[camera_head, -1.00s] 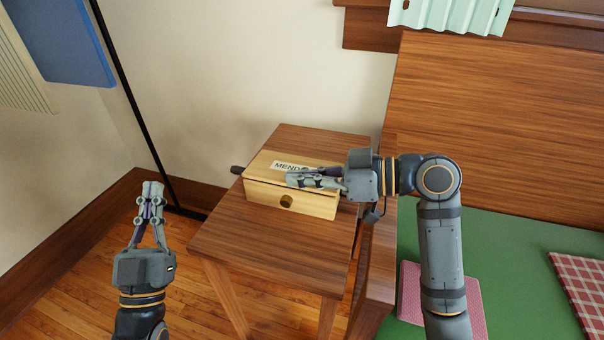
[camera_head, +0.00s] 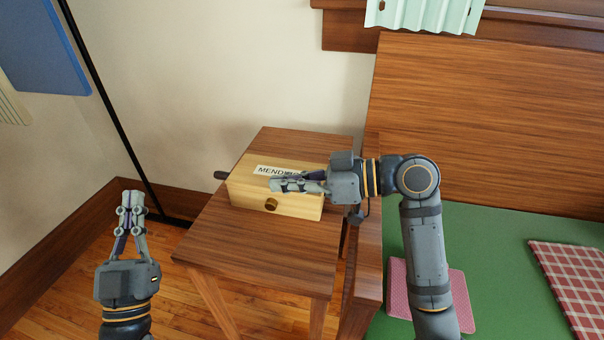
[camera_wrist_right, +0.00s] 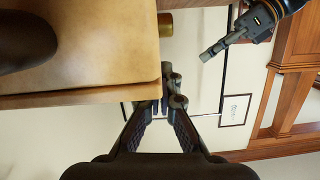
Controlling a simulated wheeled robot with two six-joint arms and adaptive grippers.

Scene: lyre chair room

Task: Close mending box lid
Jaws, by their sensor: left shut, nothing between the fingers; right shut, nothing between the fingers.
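The wooden mending box (camera_head: 300,206) stands on a small wooden table. Its lid (camera_head: 252,172), with a white label, lies down over the box and looks shut or almost shut; I cannot tell if a thin gap remains. My right gripper (camera_head: 272,185) is shut and empty, its fingers lying across the lid's front edge and covering part of the label. In the right wrist view my right gripper's fingertips (camera_wrist_right: 172,88) are beside the box, close to the lid's edge (camera_wrist_right: 80,99). My left gripper (camera_head: 131,195) is shut and empty, left of the table and apart from it.
The table top (camera_head: 240,244) is bare in front of the box. A dark handle (camera_head: 221,175) sticks out at the box's left. A bench with a green seat (camera_head: 500,250), a pink pad (camera_head: 400,285) and a checked cloth (camera_head: 575,285) is at the right. A black pole (camera_head: 112,110) stands behind my left gripper.

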